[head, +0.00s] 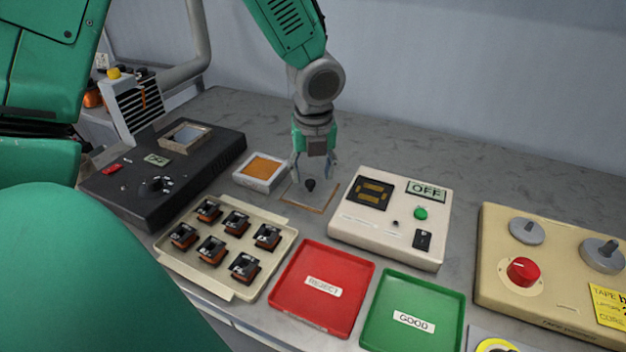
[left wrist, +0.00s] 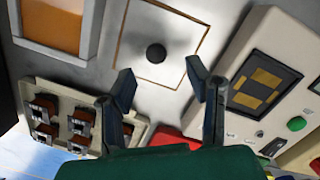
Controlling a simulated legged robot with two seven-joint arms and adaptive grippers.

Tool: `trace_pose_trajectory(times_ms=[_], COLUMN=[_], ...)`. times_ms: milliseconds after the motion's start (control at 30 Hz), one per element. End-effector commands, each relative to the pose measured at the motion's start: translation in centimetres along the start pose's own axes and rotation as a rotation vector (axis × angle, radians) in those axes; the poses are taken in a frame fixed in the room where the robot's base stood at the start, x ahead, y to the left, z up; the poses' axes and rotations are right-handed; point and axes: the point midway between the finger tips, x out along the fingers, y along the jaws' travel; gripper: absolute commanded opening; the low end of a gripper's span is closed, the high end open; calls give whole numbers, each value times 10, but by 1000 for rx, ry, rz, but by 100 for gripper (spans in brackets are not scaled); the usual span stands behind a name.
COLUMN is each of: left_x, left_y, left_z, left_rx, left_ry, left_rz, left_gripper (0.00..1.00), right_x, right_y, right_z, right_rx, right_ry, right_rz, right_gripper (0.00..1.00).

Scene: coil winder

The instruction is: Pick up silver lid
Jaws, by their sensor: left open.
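The silver lid is a flat, pale square plate with a round black knob; it lies on the table inside a thin brown square outline. In the left wrist view the lid (left wrist: 180,38) is at the top centre, with its knob in the middle. In the head view the lid (head: 298,192) is partly hidden by my left gripper (head: 314,176). That gripper points down over the lid, fingers apart on either side of the knob. In the left wrist view the left gripper (left wrist: 160,77) is open with nothing between its fingers. My right gripper is not in view.
An orange-filled white box (head: 260,171) stands left of the lid, a white OFF tester (head: 392,245) right. In front are a tray of several coils (head: 225,238), a red REJECT tray (head: 352,290) and a green GOOD tray (head: 447,325). The table behind is clear.

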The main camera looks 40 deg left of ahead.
Motion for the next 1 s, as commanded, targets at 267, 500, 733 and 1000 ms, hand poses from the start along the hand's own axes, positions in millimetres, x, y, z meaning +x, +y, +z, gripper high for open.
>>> trace_pose_trajectory(times_ms=[267,500,733,1000], left_x=[42,40,40,36], left_y=[1,0,-2,-1], left_z=[5,4,3,4], left_rx=[-2,-1,-1,-2], left_ry=[4,2,1,1], left_rz=[-1,1,2,-2], left_gripper=[45,35,0,0], right_x=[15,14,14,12], right_y=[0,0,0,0], right_z=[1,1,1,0], right_rx=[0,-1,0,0], right_ry=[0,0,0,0], right_rz=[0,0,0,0], right_gripper=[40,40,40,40])
